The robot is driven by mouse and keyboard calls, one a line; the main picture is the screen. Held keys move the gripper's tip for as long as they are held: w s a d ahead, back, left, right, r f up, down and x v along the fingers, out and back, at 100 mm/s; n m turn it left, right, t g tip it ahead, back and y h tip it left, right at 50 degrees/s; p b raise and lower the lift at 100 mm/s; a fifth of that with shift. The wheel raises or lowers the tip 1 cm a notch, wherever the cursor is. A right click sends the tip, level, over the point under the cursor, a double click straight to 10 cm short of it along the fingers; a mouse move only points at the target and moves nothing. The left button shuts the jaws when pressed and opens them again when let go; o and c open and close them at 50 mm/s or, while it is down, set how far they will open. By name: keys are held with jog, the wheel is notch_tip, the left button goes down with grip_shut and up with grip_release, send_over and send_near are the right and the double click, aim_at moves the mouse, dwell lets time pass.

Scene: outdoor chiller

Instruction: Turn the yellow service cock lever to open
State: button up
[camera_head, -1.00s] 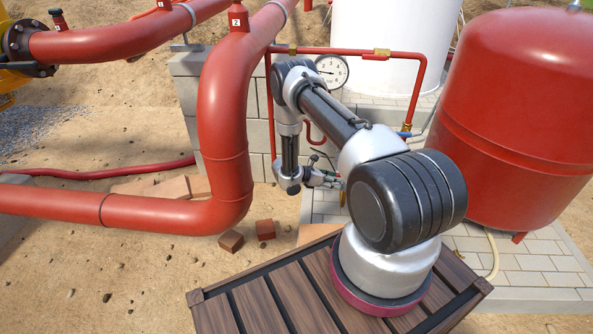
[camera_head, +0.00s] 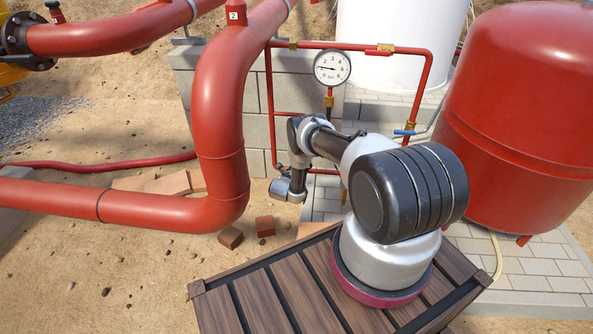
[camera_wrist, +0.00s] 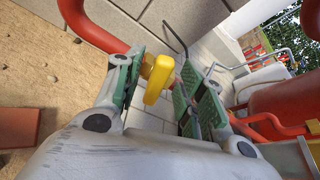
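The yellow service cock lever (camera_wrist: 158,78) shows in the wrist view, between the two green-padded fingers of my gripper (camera_wrist: 160,88). The gripper is open, with a visible gap on each side of the lever. The lever appears apart from both pads, though its depth relative to the fingertips is hard to judge. In the head view my arm's wrist (camera_head: 288,188) is low beside the red pipework (camera_head: 270,110); my gripper's fingers and the lever are hidden behind the arm there.
A pressure gauge (camera_head: 332,68) stands above my arm. A blue-handled valve (camera_head: 405,132) sits on the pipe at right. A large red tank (camera_head: 520,120) is at right, and a thick red pipe (camera_head: 222,140) at left. A block wall (camera_head: 245,100) stands behind.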

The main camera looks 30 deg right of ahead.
jog(key=shift+x, duration=1.05)
grip_shut()
